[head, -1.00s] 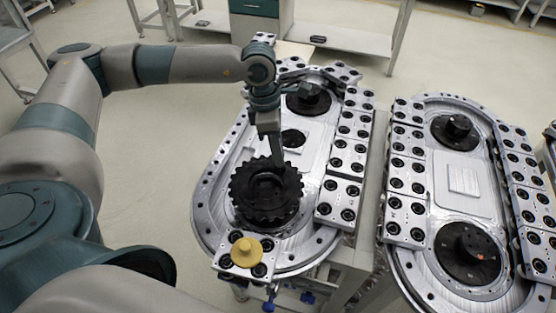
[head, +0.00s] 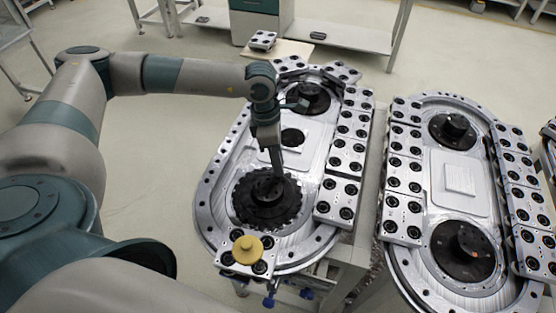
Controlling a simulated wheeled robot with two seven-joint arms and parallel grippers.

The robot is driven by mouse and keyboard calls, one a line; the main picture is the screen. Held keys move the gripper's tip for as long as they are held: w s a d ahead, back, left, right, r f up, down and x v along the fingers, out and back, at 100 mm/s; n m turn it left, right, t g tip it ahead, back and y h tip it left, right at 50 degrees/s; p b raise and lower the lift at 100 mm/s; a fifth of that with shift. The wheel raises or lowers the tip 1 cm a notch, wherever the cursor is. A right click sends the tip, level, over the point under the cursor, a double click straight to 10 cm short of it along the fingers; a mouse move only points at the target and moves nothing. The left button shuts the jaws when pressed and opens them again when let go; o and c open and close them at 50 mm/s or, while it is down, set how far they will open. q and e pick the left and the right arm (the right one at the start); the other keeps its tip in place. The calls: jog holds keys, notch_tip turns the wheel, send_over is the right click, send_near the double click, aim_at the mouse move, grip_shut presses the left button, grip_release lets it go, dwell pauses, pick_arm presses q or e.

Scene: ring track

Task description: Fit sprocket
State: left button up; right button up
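The black toothed sprocket (head: 250,203) lies low and nearly level over the near end of the left track plate (head: 207,215). The near black hub (head: 268,184) shows up through its middle, so the sprocket is around the hub. Whether it rests fully on the plate is hard to tell. My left gripper (head: 278,172) points down at the sprocket's far rim, its narrow fingers shut on that edge. The fingertips are partly lost against the dark teeth. My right gripper is not in view.
Bolted blocks (head: 345,165) line the plate's right side. A second track plate (head: 425,275) with two black hubs (head: 463,252) is at the right. A bench (head: 345,38) stands behind.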

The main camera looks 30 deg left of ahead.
pick_arm(q)
jog(key=shift+r, duration=0.1)
jog(key=shift+a+r+b, duration=0.15)
jog(key=shift+r+b, duration=0.25)
jog(key=shift+r, duration=0.1)
notch_tip(320, 180, up, 11)
jog(key=a+b, duration=0.2)
jog(key=b, duration=0.2)
jog(key=shift+f, duration=0.2)
jog(key=shift+r, duration=0.1)
dwell(0.4)
